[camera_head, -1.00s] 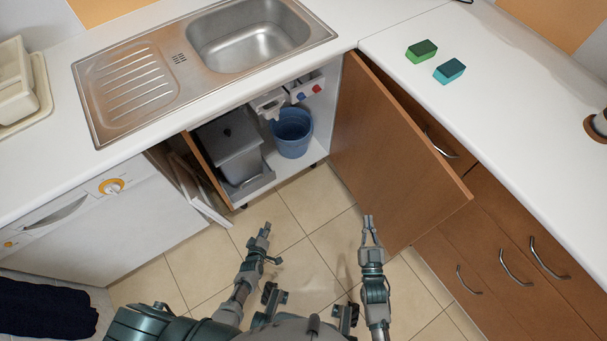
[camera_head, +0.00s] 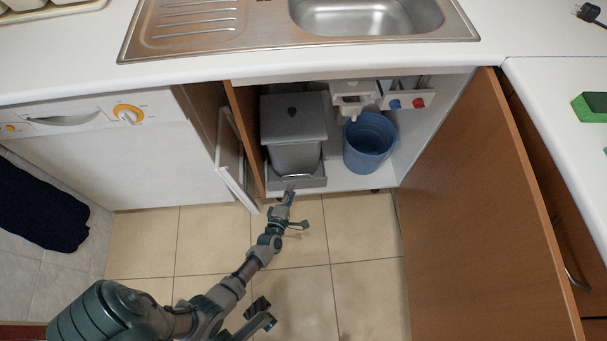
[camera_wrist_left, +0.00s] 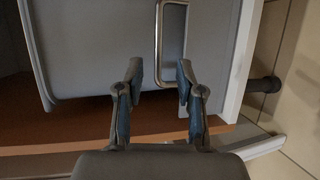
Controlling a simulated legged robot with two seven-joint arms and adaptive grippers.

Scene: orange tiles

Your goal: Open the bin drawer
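The grey lidded bin (camera_head: 292,120) stands upright in the open cabinet under the sink. It sits in a low grey drawer (camera_head: 313,183) at the cabinet floor's left side. My left gripper (camera_head: 288,197) is right at the drawer's front edge. In the left wrist view, my left gripper (camera_wrist_left: 160,76) is open, its fingers on either side of part of a metal loop handle (camera_wrist_left: 159,35). The handle stands out from a grey panel (camera_wrist_left: 90,45). I cannot tell whether the fingers touch it.
A blue bucket (camera_head: 369,145) stands right of the bin. The wooden cabinet door (camera_head: 465,215) is wide open on the right. A narrow open white-edged panel (camera_head: 232,160) stands left of the drawer. Tiled floor (camera_head: 340,235) in front is largely clear.

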